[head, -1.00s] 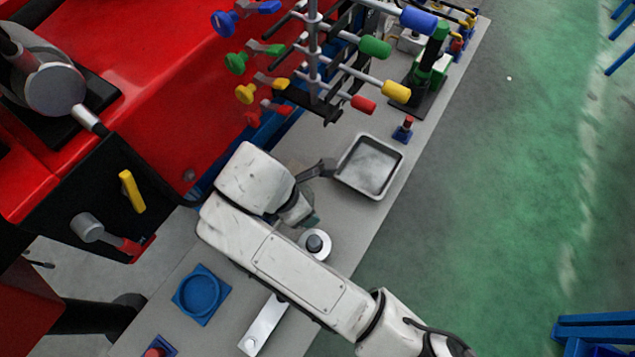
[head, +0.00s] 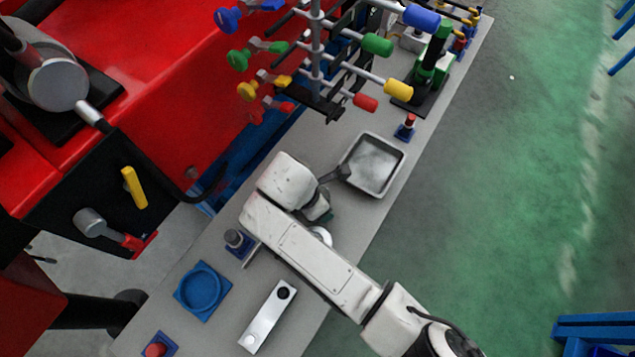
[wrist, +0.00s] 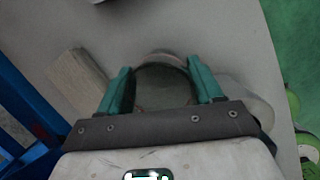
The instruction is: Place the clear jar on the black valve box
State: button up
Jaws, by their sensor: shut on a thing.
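The clear jar (wrist: 162,88) shows in the wrist view as a rounded, greyish see-through shape between the teal fingers of my gripper (wrist: 159,68). The gripper is shut on it, above the grey bench top. In the head view my gripper (head: 328,216) is mostly hidden under my white arm, and the jar cannot be made out there. The black valve box (head: 75,190) is at the left of the head view, on the red machine's side, with a yellow handle (head: 134,187) and a red-tipped grey lever. The gripper is to its right, well apart from it.
On the bench (head: 225,325) are a grey tray (head: 374,166), a blue round holder (head: 202,291), a silver plate (head: 262,325) and a blue-based grey post (head: 238,242). A rack of coloured handles (head: 316,60) stands behind.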

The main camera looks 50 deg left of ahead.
jog(key=o, duration=0.6)
jog(key=shift+f, duration=0.15)
jog(key=o, duration=0.5)
jog(key=shift+c, duration=0.2)
jog(key=v, duration=1.2)
jog(key=shift+r, duration=0.2)
